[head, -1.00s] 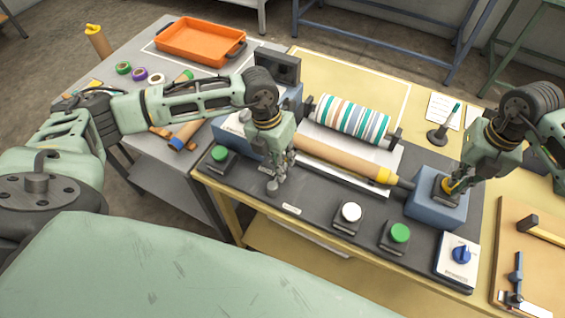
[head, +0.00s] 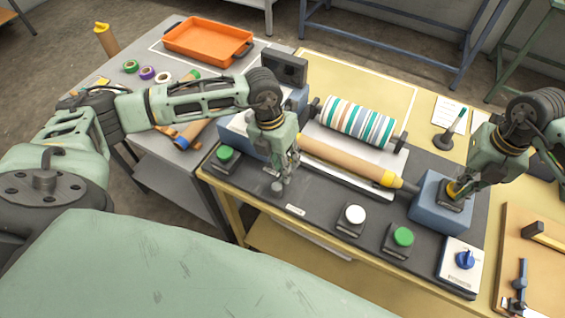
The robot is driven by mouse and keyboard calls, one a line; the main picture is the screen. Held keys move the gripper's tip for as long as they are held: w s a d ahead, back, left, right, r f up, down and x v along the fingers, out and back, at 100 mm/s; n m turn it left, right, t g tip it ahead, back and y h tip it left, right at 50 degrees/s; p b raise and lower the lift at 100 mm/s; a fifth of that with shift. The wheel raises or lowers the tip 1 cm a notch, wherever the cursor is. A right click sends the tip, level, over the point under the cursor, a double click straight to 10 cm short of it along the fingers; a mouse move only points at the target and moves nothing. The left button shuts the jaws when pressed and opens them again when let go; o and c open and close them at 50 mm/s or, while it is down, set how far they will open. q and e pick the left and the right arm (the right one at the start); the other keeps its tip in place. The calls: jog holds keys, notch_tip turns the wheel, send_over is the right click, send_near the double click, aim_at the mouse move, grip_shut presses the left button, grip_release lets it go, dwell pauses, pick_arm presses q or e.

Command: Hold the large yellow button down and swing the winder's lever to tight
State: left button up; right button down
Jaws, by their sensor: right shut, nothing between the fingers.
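The large yellow button (head: 452,189) sits on the blue block at the right end of the press. My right gripper (head: 453,190) is shut, with its fingertips down on the button and covering much of it; how far the button is pressed is hard to tell. My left gripper (head: 285,181) points down over the dark front panel, beside a small grey round knob (head: 277,188) that looks like the lever's end. The fingers overlap the lever, so its shaft, its setting and whether they touch it are unclear. The striped roll (head: 355,124) lies behind the tan roller (head: 345,160).
A green button (head: 225,154), a white button (head: 354,214), another green button (head: 403,237) and a blue rotary knob (head: 464,259) line the front. An orange tray (head: 207,42) stands on the grey table.

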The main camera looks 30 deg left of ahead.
jog(key=shift+s+f, duration=0.2)
jog(key=shift+f, duration=0.1)
pick_arm(q)
jog(key=shift+r, duration=0.2)
notch_tip(320, 180, up, 11)
jog(key=a, duration=0.2)
jog(key=shift+a+r, duration=0.15)
jog(key=shift+a, duration=0.05)
jog(key=shift+s+r, duration=0.1)
pick_arm(e)
jog(key=shift+r, duration=0.1)
